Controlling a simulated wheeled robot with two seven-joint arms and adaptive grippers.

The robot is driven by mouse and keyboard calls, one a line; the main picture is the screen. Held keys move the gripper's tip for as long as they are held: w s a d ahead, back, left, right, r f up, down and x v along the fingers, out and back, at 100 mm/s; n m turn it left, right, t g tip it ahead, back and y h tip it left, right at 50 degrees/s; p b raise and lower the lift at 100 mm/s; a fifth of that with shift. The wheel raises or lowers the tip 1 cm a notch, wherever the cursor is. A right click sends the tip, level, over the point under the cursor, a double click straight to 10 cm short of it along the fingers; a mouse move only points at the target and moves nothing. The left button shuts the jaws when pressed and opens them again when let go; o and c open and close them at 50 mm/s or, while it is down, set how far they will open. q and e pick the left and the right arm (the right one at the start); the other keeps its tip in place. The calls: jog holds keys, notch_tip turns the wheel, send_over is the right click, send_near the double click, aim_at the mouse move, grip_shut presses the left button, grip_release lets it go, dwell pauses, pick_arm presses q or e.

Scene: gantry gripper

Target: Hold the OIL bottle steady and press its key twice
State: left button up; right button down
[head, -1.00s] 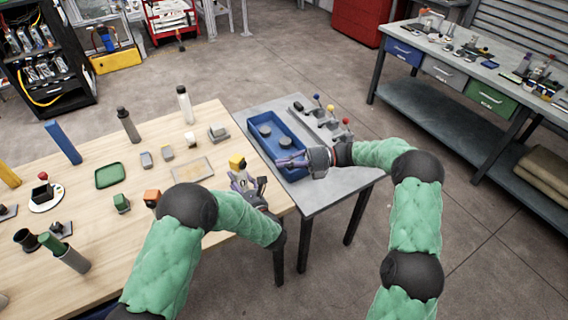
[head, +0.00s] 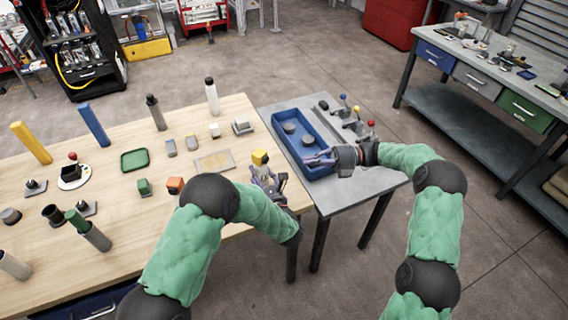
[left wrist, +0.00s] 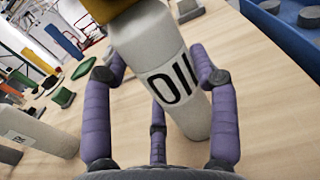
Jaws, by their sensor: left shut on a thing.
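The OIL bottle (left wrist: 165,75) is a white bottle with black letters on a pale label and a yellow top (left wrist: 108,12). It looks tilted in the left wrist view. My left gripper (left wrist: 160,82) is shut on its body, with purple fingers on both sides. In the head view the yellow top (head: 260,157) shows above my left gripper (head: 266,182), near the wooden table's right edge; the bottle's body is mostly hidden. My right gripper (head: 318,160) is to the right of the bottle, over the blue tray, apart from it; its finger gap is unclear. I cannot make out the key.
The blue tray (head: 276,122) with grey round pieces is on the grey side table (head: 345,187). Levers with coloured knobs (head: 357,110) stand behind it. The wooden table (head: 110,185) holds several blocks, bottles and a green tray (head: 135,160). Another white bottle (left wrist: 45,138) is at left.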

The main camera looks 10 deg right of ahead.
pick_arm(q)
jog(key=shift+f, duration=0.2)
pick_arm(e)
jog(key=a, duration=1)
jog(key=shift+s, duration=0.2)
jog(key=shift+a, duration=0.1)
pick_arm(q)
jog(key=shift+s+d, duration=0.1)
pick_arm(e)
jog(key=shift+w+a, duration=0.65)
jog(key=shift+w, duration=0.05)
jog(key=d, duration=1)
